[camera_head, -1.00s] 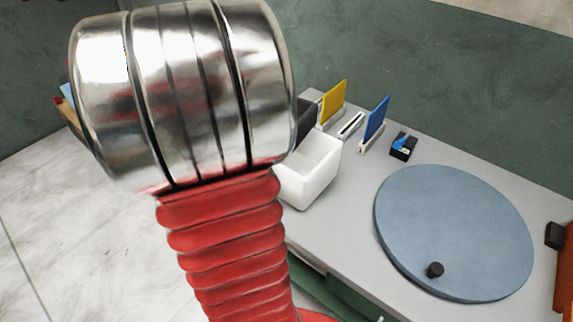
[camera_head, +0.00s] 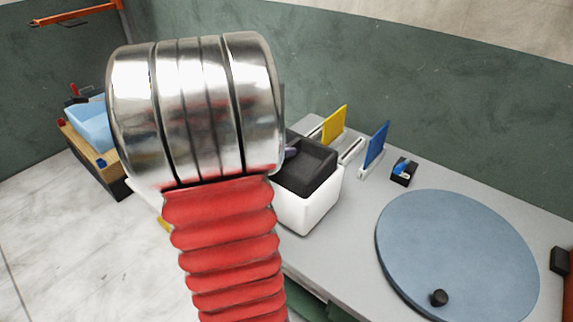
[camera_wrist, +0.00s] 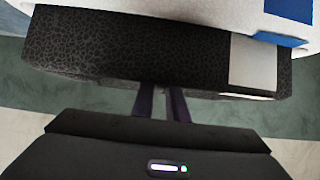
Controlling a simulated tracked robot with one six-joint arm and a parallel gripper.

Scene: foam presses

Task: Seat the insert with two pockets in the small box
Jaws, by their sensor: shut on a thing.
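The dark grey foam insert (camera_head: 310,162) is at the mouth of the small white box (camera_head: 312,208), with its upper part standing above the rim. A recess shows in its top; my wrist hides its left side, so I cannot make out both pockets. In the wrist view, the speckled insert (camera_wrist: 120,50) spans the picture, and my gripper (camera_wrist: 161,93) is shut on its near edge. A bit of a finger shows beside the insert in the head view (camera_head: 290,152). How deep the insert sits is unclear.
A yellow panel (camera_head: 334,124) and a blue panel (camera_head: 376,145) stand in white holders behind the box. A small black block (camera_head: 403,172) is beside them. A large blue-grey disc (camera_head: 455,250) covers the bench's right. A light blue bin (camera_head: 92,128) stands at the far left.

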